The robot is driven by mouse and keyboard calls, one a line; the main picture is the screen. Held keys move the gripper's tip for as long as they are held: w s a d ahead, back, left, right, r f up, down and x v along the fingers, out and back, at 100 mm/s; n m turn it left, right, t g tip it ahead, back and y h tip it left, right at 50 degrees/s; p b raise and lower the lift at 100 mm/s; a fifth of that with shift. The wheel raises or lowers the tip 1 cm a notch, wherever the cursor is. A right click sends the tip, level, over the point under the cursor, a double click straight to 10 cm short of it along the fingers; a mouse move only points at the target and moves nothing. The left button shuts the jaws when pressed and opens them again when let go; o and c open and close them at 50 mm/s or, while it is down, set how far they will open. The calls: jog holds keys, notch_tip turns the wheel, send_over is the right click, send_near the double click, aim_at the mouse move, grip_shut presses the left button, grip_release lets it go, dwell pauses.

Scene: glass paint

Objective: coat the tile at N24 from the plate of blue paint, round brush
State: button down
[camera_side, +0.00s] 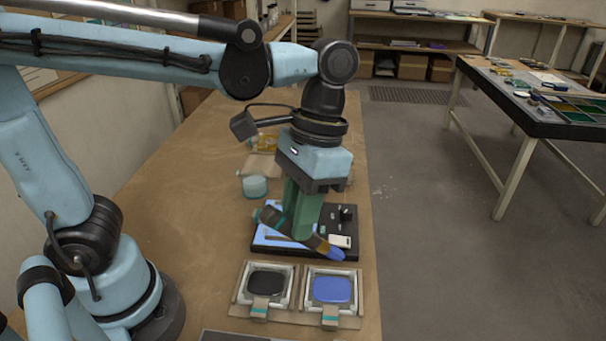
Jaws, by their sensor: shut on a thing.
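My gripper (299,232) has green fingers and is shut on a brush (318,242) with a dark handle. The brush lies slanted across the fingers, and its blue tip points down to the right. The plate of blue paint (350,303) is just in front of the tip, on the right of two framed plates. The tip appears apart from the paint, but its exact height cannot be told. No tile marked N24 can be made out.
A plate of black paint (267,279) stands left of the blue one. A dark rack (345,243) with light blue and white pieces lies behind the plates, beneath my gripper. A teal-topped jar (255,187) stands farther back. The table's left side is bare.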

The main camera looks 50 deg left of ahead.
jog(key=w+a+r, duration=0.1)
jog(key=w+a, duration=0.2)
jog(key=a, duration=1.5)
jog(key=shift+a+f, duration=0.15)
jog(key=shift+f, duration=1)
jog(key=shift+a+f, duration=0.1)
jog(key=shift+f, duration=1.05)
jog(key=shift+f, duration=0.45)
jog(key=shift+s+d, duration=0.1)
jog(key=shift+s, duration=0.05)
